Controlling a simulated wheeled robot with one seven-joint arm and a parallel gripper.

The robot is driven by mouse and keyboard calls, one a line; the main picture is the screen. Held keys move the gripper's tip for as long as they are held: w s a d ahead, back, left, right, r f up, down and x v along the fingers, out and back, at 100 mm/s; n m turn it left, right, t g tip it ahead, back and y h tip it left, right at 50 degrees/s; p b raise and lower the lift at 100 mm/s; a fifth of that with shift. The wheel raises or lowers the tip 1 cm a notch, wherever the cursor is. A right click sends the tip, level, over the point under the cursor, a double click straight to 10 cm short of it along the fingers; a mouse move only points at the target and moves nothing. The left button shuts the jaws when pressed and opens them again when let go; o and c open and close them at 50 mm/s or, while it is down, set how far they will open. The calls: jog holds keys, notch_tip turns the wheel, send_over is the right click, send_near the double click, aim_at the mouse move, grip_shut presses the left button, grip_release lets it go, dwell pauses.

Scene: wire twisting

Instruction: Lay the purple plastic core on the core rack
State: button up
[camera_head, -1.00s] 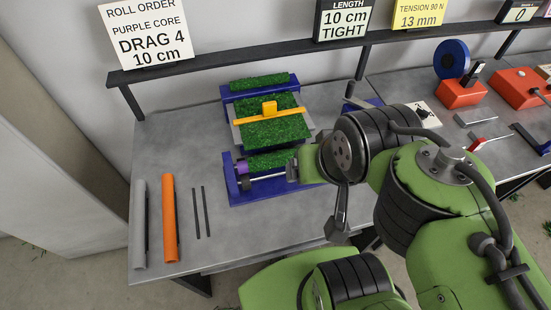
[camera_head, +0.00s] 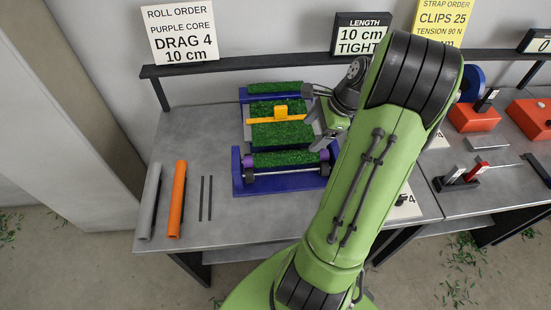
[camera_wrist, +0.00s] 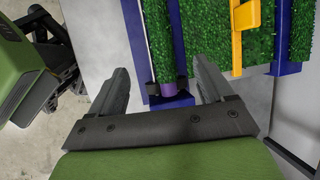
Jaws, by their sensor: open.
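The purple plastic core shows as purple ends, left (camera_head: 248,161) and right (camera_head: 324,155), with green turf around its middle. It lies across the front of the blue-framed roller device (camera_head: 238,180), over a metal rod. In the wrist view one purple end (camera_wrist: 168,92) shows between and beyond my fingers. My gripper (camera_wrist: 160,66) is open and empty, near the core's right end. I cannot tell its exact height above it. Two thin dark bars (camera_head: 205,198) lie at the table's left; they may be the core rack, but I cannot tell.
A grey tube (camera_head: 149,200) and an orange tube (camera_head: 177,200) lie at the table's left. An orange-yellow bar (camera_head: 262,120) spans the turf. Signs stand on a dark shelf (camera_head: 220,65). Red tools (camera_head: 475,117) stand to the right. Bare table lies around the dark bars.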

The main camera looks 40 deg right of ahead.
aim_at(291, 154)
jog(key=b+x, duration=0.3)
jog(key=x, duration=1.1)
jog(key=shift+w+f+b, duration=0.1)
jog(key=shift+f+b, duration=0.2)
jog(key=shift+b, duration=0.1)
jog(key=shift+r, duration=0.15)
jog(key=c, duration=1.2)
